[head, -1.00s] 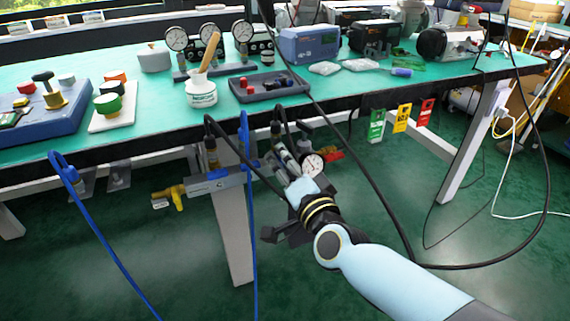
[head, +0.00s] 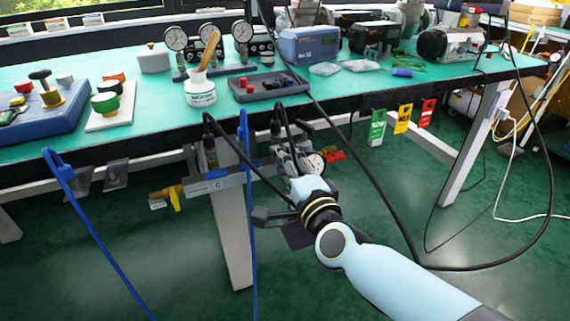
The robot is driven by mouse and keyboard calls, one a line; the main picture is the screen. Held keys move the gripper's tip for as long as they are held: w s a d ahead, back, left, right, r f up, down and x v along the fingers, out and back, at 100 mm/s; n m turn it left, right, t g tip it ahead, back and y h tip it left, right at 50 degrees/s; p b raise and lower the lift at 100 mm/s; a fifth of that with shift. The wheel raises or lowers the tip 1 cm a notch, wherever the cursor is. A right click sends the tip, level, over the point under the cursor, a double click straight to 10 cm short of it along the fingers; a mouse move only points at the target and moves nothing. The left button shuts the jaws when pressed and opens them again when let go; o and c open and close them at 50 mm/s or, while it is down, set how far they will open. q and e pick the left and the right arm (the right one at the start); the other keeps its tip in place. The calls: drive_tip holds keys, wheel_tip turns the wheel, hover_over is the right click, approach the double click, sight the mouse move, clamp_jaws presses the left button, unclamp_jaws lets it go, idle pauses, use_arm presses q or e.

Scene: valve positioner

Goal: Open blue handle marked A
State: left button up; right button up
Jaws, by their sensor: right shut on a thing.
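The valve manifold (head: 215,184) is a grey rail with fittings and black hoses, mounted under the bench's front edge. A yellow valve handle (head: 167,195) is at its left end and a red handle (head: 335,155) at its right. The mark A cannot be read. My left gripper is not in view.
Blue hoses (head: 88,225) and black cables hang in front of the bench and close to my right arm. A bench leg (head: 232,240) stands just left of my gripper. Green, yellow and red tags (head: 402,118) hang at the right.

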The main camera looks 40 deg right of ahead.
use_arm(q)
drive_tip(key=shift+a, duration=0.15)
use_arm(e)
drive_tip(key=o, duration=0.9)
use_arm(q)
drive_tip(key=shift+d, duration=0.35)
use_arm(e)
drive_tip(key=v, duration=1.2)
